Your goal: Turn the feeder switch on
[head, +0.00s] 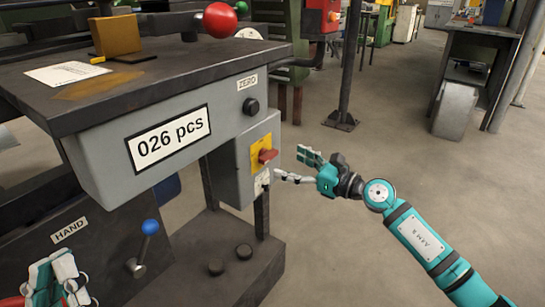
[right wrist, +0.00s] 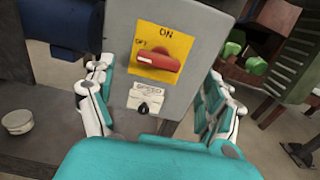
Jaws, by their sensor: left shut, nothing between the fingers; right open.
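The feeder switch is a red rotary handle (head: 267,156) on a yellow plate (head: 256,158) on the grey box's side. In the right wrist view, the red handle (right wrist: 157,62) lies nearly level, slightly tilted, its left end by the OFF mark; ON is printed above it. My right gripper (head: 292,165) is open, its fingertips just short of the switch. In the right wrist view its fingers (right wrist: 157,75) stand either side of the panel, apart from the handle. My left gripper (head: 57,280) is shut and empty at the lower left, partly cut off by the frame.
A small black SPEED knob (right wrist: 143,107) sits just below the switch. A black ZERO button (head: 250,106) is above it, next to the "026 pcs" counter (head: 168,139). A blue-knobbed HAND lever (head: 150,227) is lower left.

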